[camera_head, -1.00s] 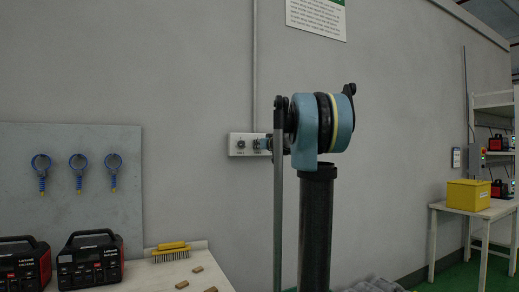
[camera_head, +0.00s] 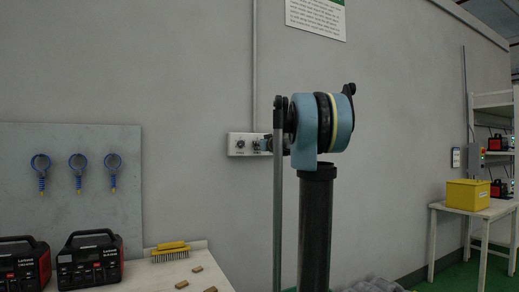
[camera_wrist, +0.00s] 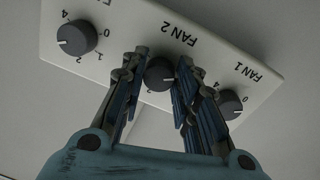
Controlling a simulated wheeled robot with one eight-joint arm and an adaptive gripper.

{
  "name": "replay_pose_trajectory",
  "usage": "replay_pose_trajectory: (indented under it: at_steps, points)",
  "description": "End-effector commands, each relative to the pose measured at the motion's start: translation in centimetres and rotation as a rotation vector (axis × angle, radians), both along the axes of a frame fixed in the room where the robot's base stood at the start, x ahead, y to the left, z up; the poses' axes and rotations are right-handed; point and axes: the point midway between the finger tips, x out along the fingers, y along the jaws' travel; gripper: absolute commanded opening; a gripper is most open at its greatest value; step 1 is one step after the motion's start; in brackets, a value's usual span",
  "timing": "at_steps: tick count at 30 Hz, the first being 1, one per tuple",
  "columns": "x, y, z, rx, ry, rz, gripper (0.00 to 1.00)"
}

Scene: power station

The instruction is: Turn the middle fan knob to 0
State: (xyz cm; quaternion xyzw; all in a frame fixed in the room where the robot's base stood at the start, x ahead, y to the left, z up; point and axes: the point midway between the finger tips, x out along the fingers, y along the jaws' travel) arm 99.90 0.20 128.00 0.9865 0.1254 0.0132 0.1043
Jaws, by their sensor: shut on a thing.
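My gripper (camera_wrist: 160,76) is shut on this knob, one finger on each side. A "2" shows below the knob; the fingers hide much of its scale, and I cannot clearly read its pointer. The FAN 1 knob (camera_wrist: 230,103) is at the right, and a third knob (camera_wrist: 76,38) is at the left. In the head view, my gripper (camera_head: 266,144) is at the panel (camera_head: 233,151), partly covering it.
The panel is on a grey wall (camera_head: 200,70) below a vertical conduit (camera_head: 254,60). A yellow box (camera_head: 468,195) stands on a table at right.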

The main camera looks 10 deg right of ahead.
Motion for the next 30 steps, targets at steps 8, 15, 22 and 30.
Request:
replay_pose_trajectory:
  at_steps: [8, 15, 22, 30]
  points:
    - [0.0, 0.0, 0.0, 0.000, 0.000, 0.000, 0.49]
    - [-0.2, -0.1, 0.0, 0.001, 0.000, 0.000, 0.49]
    - [-2.5, -0.7, 0.0, 0.000, 0.000, 0.000, 0.49]
    - [-6.5, -1.7, -0.1, 0.000, 0.001, -0.001, 0.49]
